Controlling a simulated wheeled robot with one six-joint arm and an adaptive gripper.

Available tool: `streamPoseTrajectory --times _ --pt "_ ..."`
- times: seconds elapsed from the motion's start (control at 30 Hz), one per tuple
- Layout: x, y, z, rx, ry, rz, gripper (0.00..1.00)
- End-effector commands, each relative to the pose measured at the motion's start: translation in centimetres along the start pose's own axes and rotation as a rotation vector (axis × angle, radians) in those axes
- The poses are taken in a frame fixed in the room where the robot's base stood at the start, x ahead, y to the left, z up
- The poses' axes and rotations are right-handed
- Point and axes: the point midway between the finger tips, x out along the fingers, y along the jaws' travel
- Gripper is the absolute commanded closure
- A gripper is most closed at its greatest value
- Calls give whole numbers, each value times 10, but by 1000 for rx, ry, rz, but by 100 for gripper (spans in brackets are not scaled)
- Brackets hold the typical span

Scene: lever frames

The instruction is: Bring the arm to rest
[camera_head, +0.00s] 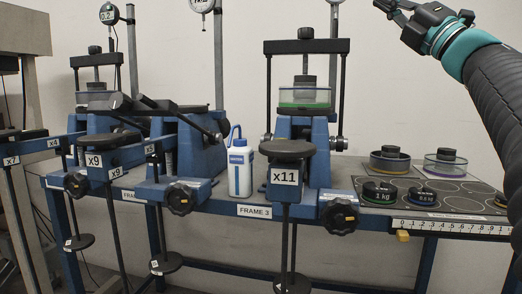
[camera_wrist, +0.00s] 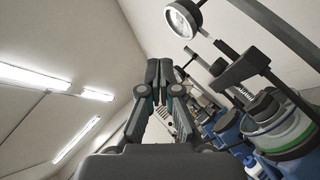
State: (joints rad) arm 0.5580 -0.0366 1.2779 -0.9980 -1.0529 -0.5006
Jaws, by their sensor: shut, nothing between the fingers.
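My gripper (camera_head: 396,8) is at the top right of the head view, up in the air in front of the wall, with part of it cut off by the upper edge. My dark ribbed arm with a teal band comes in from the right edge. In the wrist view my gripper (camera_wrist: 159,72) points away from the camera, its two dark fingers together. Nothing is held between them. It is well above the bench and apart from the lever frames.
Blue lever frames with weight hangers stand on the bench, the nearest labelled x11 (camera_head: 285,176). A white bottle (camera_head: 240,168) stands between frames. A dial gauge (camera_wrist: 183,18) and ceiling lights (camera_wrist: 35,76) show in the wrist view.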

Motion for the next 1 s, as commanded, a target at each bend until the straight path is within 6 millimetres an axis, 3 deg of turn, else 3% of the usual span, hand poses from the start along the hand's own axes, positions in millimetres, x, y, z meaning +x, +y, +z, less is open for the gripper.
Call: streamPoseTrajectory --times 0.17,0.33,0.43,0.57,0.7,0.8,1.0 --pt "-16 -23 1 287 -286 -63 100" --pt "-62 -75 -15 596 -571 -182 100" --pt "-102 -111 -39 776 -732 -276 100" --pt "-159 -157 -83 984 -924 -417 100" --pt "-222 -195 -139 1160 -1095 -578 100" --pt "-267 -216 -182 1266 -1209 -698 100" --pt "-357 -240 -273 1432 -1419 -956 100"
